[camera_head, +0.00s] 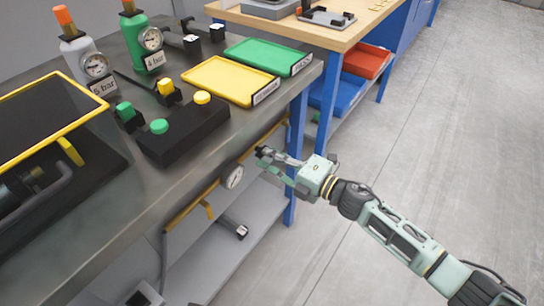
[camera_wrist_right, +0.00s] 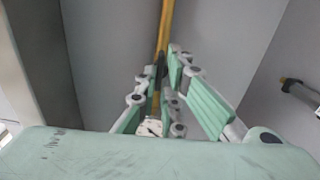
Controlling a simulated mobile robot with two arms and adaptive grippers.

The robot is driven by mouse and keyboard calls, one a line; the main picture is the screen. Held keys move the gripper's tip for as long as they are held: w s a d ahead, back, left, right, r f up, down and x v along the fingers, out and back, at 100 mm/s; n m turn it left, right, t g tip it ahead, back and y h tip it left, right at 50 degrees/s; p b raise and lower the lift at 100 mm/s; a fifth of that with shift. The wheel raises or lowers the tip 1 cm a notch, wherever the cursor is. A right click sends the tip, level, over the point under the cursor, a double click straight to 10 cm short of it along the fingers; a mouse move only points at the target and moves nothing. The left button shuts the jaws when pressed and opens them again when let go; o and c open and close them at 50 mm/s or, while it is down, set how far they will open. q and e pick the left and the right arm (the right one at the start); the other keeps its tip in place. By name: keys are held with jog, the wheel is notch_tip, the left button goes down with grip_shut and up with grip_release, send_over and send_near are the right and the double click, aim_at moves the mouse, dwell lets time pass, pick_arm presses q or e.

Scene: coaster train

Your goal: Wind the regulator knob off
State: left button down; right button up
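A round white-faced gauge (camera_head: 233,176) hangs on the yellow pipe (camera_head: 206,189) along the bench front. In the right wrist view the yellow pipe (camera_wrist_right: 165,28) runs down between my fingers, with the pale gauge (camera_wrist_right: 151,127) low in the gap. A small dark fitting (camera_wrist_right: 160,72) on the pipe may be the regulator knob; the fingers partly hide it. My right gripper (camera_head: 268,162) is at the bench front, right of the gauge. Its fingers (camera_wrist_right: 167,85) are spread, with no clear grip on anything. My left gripper is not in view.
The bench top holds a silver bottle (camera_head: 82,62), a green bottle (camera_head: 145,45), a black button box (camera_head: 185,132), a yellow tray (camera_head: 230,82) and a green tray (camera_head: 268,57). A grey shelf (camera_head: 205,262) lies below. The floor (camera_head: 430,130) at right is clear.

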jog(key=o, duration=0.4)
jog(key=shift+c, duration=0.2)
jog(key=shift+d, duration=0.1)
jog(key=v, duration=1.2)
